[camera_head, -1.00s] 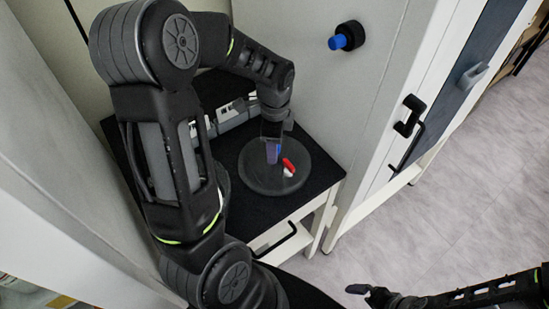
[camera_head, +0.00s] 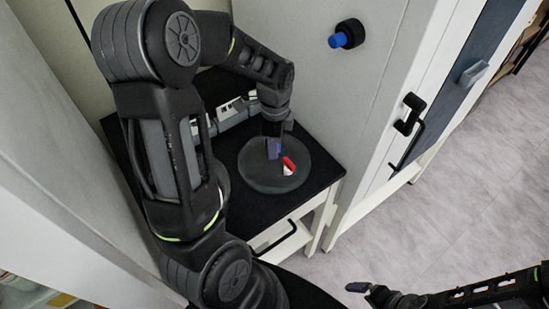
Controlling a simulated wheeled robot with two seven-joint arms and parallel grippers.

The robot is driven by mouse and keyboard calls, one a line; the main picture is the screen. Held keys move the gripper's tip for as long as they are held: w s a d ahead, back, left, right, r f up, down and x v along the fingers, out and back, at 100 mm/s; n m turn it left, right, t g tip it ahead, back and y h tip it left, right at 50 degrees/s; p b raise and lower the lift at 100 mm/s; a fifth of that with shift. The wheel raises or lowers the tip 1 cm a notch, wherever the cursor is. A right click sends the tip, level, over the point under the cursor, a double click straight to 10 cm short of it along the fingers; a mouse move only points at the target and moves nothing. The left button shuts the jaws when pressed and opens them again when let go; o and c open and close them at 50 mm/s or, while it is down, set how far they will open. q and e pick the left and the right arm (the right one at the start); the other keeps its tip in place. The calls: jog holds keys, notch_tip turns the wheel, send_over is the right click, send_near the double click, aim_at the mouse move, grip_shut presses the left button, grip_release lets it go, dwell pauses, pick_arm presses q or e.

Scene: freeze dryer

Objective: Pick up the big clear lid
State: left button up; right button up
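The big clear lid (camera_head: 258,181) is a round see-through disc that looks dark over the black tabletop, in the middle of the head view. A small red and white part (camera_head: 288,165) shows on its right half. My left gripper (camera_head: 274,150) points down over the lid, just left of the red and white part. Its fingertips are small and partly hidden by my arm, so I cannot tell whether they are open, shut or touching the lid. My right gripper (camera_head: 366,290) is low at the bottom right, away from the lid, and its fingers are unclear.
The lid is over a black-topped white cabinet (camera_head: 318,178) with a black handle. Grey and white items (camera_head: 232,112) stand along the table's back. A tall white cabinet wall with a blue and black knob (camera_head: 340,41) rises close behind on the right. Open grey floor (camera_head: 440,225) lies right.

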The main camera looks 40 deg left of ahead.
pick_arm(q)
grip_shut()
dwell(0.8)
